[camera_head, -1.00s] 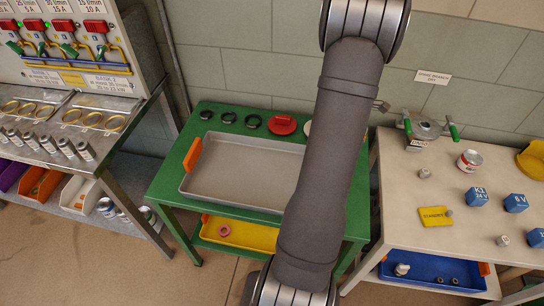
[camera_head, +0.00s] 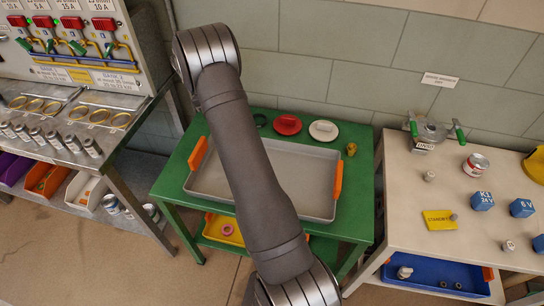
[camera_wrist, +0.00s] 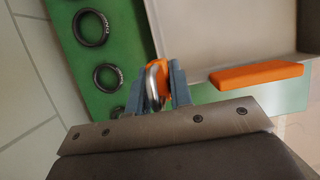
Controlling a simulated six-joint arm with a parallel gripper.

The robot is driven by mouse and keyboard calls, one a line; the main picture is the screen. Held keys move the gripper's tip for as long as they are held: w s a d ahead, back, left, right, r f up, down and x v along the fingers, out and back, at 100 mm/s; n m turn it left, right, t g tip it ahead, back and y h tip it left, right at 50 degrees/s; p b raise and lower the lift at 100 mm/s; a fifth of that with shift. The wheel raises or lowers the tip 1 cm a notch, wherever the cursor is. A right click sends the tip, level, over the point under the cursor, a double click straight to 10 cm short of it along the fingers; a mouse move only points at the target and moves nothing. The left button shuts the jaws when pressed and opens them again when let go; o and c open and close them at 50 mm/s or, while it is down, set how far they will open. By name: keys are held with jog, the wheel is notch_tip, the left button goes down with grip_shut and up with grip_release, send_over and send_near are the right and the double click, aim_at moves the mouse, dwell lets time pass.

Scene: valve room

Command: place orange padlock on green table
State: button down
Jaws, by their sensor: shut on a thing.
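The orange padlock (camera_wrist: 163,70) with its silver shackle is between the fingers of my gripper (camera_wrist: 159,88) in the wrist view. My gripper is shut on it. The padlock appears over the strip of green table (camera_wrist: 130,35) beside the grey tray; I cannot tell whether it touches the top. In the head view the green table (camera_head: 358,178) stands in the middle, partly covered by my arm. My gripper and the padlock are not visible in the head view.
A grey tray (camera_head: 295,205) with orange handles fills most of the tabletop. Black rings (camera_wrist: 107,77), a red disc (camera_head: 287,124), a white disc (camera_head: 323,131) and a small brass item (camera_head: 351,149) line the back. Bare green shows at the right edge.

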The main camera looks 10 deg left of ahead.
send_over(195, 140)
jog(key=s+d, duration=0.2)
jog(key=s, duration=0.1)
notch_tip(195, 140, down, 10)
jog(key=shift+s+f, duration=0.1)
jog(key=shift+f, duration=0.15)
jog(key=c, duration=1.3)
grip_release()
jog(key=v, duration=1.2)
